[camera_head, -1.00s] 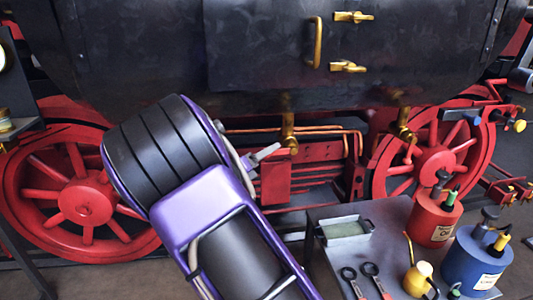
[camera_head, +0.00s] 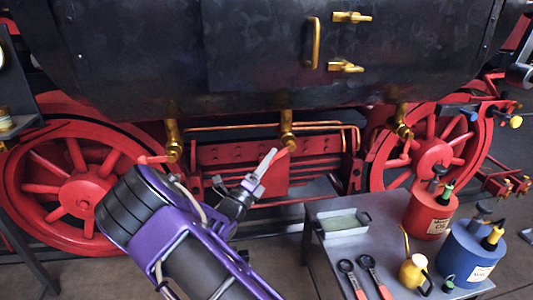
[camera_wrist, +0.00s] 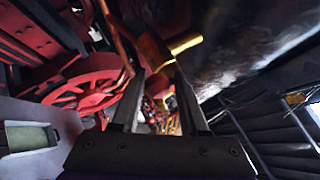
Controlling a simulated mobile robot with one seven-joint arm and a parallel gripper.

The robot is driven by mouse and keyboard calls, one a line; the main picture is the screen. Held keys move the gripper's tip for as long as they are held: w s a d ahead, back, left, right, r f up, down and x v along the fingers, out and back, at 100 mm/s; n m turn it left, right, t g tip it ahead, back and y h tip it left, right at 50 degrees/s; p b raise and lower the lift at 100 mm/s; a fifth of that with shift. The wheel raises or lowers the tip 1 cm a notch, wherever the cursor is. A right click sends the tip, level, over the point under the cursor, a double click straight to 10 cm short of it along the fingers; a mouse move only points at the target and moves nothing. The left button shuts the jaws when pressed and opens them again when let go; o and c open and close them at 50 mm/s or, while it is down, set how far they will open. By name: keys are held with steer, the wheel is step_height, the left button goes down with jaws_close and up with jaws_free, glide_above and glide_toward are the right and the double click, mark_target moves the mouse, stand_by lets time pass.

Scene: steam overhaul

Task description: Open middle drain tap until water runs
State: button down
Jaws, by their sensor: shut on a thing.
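Three brass drain taps hang under the black boiler in the head view. The middle drain tap (camera_head: 287,125) hangs upright, with a short red lever (camera_head: 281,154) at its lower end. The left tap (camera_head: 173,135) has a red lever pointing left, and the right tap (camera_head: 402,122) is near the right wheel. My gripper (camera_head: 270,156) reaches up from the lower left, its fingertips at the middle lever and closed on it. In the wrist view the brass tap (camera_wrist: 152,50) is just beyond the fingertips; the grip itself is partly hidden. No water shows below the tap.
Red spoked wheels (camera_head: 85,200) stand left and right under the boiler. A grey table (camera_head: 325,262) at lower right carries a tray (camera_head: 345,228), a red oil can (camera_head: 428,215), a blue can (camera_head: 468,260), a brass oiler (camera_head: 415,272) and orange-handled tools.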

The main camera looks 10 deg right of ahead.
steer(key=shift+s+d+f+n+t, duration=0.1)
steer(key=shift+d+f+n+t, duration=0.2)
steer(key=shift+f+n+t, duration=0.45)
steer(key=shift+d+f+n+t, duration=0.3)
steer(key=shift+f+n+t, duration=0.2)
steer(key=shift+n, duration=0.35)
steer(key=shift+t+y, duration=0.25)
steer(key=shift+y, duration=0.05)
steer(key=c, duration=0.5)
jaws_free()
steer(key=shift+d+r, duration=0.1)
steer(key=shift+r, duration=0.05)
steer(key=shift+c, duration=0.2)
steer(key=shift+r, duration=0.1)
steer(key=shift+s+a+f, duration=0.2)
steer(key=shift+a, duration=0.15)
steer(key=v, duration=1.6)
steer(key=shift+s+f+b, duration=0.15)
steer(key=shift+f+b, duration=0.1)
steer(key=shift+b, duration=0.15)
steer(key=shift+a, duration=0.1)
